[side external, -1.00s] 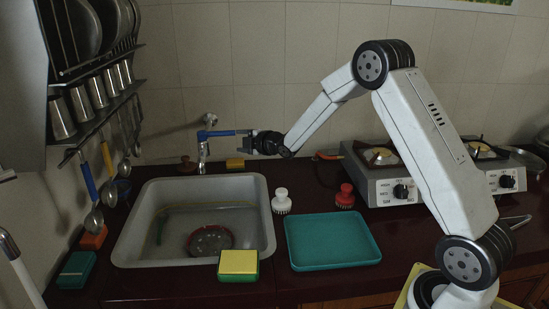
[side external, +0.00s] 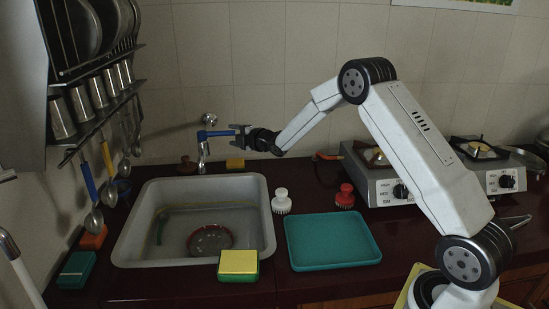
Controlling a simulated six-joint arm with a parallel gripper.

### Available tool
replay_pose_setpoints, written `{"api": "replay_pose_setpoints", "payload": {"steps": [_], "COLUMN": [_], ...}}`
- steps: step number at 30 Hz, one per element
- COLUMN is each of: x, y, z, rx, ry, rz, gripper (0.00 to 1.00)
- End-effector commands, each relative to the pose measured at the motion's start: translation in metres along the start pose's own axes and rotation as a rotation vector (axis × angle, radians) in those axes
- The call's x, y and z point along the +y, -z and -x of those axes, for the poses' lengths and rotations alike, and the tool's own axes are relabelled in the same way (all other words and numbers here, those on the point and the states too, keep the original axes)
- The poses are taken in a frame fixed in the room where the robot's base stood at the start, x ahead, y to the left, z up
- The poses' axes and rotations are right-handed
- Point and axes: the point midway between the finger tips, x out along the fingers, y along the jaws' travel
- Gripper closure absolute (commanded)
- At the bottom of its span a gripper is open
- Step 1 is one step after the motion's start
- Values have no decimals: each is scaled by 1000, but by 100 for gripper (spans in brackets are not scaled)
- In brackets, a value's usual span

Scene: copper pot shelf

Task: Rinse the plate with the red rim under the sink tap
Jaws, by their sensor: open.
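The plate with the red rim (side external: 211,240) lies in the basin of the sink (side external: 260,200), toward its front right. The sink tap (side external: 202,150) stands at the sink's back edge, with a blue lever (side external: 216,133) pointing right. My gripper (side external: 238,133) is open at the right end of this lever, above the back right of the sink. I cannot tell whether its jaws are around the lever or just beside it. No water stream from the tap can be made out.
A yellow-and-green sponge (side external: 238,263) sits at the sink's front rim. A teal tray (side external: 333,242), a white brush (side external: 281,201) and a red brush (side external: 345,196) are to the right. A stove (side external: 385,178) stands behind them. Utensils hang from a rack (side external: 100,120) at left.

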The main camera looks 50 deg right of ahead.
Motion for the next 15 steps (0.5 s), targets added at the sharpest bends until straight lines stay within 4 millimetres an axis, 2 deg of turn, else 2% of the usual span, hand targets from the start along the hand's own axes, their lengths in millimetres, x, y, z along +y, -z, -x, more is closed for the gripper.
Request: {"api": "replay_pose_setpoints", "payload": {"steps": [15], "x": [0], "y": [0], "z": [-41], "rx": [0], "ry": [0], "rz": [1], "gripper": [39]}}
